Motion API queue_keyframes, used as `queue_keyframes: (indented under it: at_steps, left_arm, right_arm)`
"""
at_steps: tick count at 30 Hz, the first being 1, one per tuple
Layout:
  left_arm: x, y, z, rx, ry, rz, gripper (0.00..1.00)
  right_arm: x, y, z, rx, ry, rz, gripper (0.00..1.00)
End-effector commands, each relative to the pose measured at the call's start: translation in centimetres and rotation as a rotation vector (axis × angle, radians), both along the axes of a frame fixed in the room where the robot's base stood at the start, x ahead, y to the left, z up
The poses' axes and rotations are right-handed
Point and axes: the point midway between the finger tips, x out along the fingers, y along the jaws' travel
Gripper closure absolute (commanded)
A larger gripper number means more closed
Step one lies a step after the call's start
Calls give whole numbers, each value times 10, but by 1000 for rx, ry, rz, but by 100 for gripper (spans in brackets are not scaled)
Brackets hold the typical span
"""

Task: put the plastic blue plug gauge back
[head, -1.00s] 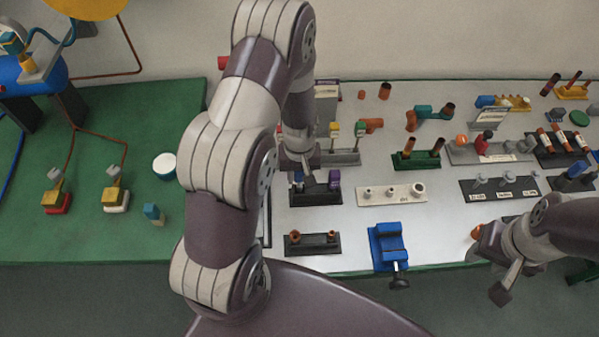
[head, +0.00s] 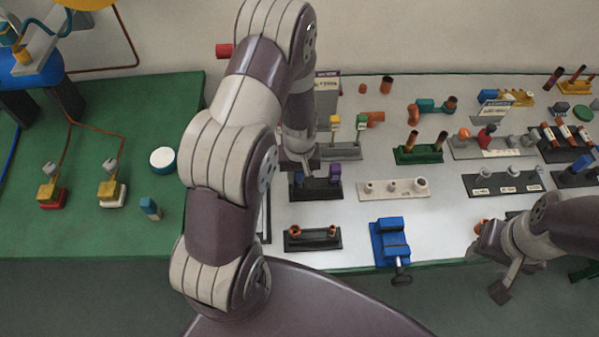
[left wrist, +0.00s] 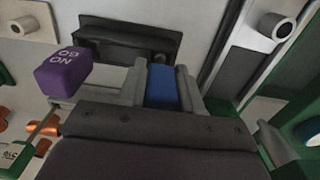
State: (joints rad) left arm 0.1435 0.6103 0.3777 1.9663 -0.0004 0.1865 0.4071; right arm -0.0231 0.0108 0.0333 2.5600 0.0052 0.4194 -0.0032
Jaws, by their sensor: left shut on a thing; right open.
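The blue plug gauge (left wrist: 162,86) is between the two fingers of my left gripper (left wrist: 162,88), which is shut on it. In the head view my left gripper (head: 302,166) is at a black stand (head: 316,192), and a bit of blue (head: 298,180) shows beneath it. A purple gauge (head: 335,172) stands at the right end of that stand; its lettered purple block also shows in the left wrist view (left wrist: 62,73). Whether the blue gauge touches the stand is hidden. My right gripper (head: 492,266) is open at the table's front right edge.
A white stand (head: 393,189) with several pegs is to the right, and a black stand (head: 313,239) with copper fittings is in front. A blue vise (head: 391,243) sits near the front edge. Green-and-yellow-topped gauges (head: 347,134) stand behind.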

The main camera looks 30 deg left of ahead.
Motion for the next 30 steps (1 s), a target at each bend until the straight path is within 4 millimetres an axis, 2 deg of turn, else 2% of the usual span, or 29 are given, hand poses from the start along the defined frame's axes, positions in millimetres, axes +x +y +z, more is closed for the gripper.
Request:
queue_keyframes:
  at_steps: [10, 11, 12, 13, 14, 23, 26, 30]
  left_arm:
    - [0, 0, -11, 0, 0, 0, 88]
    - [0, 0, -11, 0, 0, 0, 63]
    - [0, 0, -10, 0, 0, 0, 50]
    - [0, 0, -10, 0, 0, 0, 40]
    - [0, 0, -10, 0, 0, 0, 36]
    - [0, 0, -8, 1, -1, 0, 36]
    - [1, 0, 2, 0, -2, 0, 36]
    - [2, 0, 34, 1, -7, 0, 36]
  right_arm:
    - [0, 0, -8, 0, 0, 0, 57]
    - [0, 0, -8, 0, 0, 0, 57]
    - [0, 0, -7, 0, 0, 0, 57]
    - [0, 0, -7, 0, 0, 0, 57]
    - [0, 0, -7, 0, 0, 0, 57]
    - [0, 0, -8, 0, 0, 0, 57]
    - [0, 0, -9, 0, 0, 0, 57]
    - [0, 0, -12, 0, 0, 0, 57]
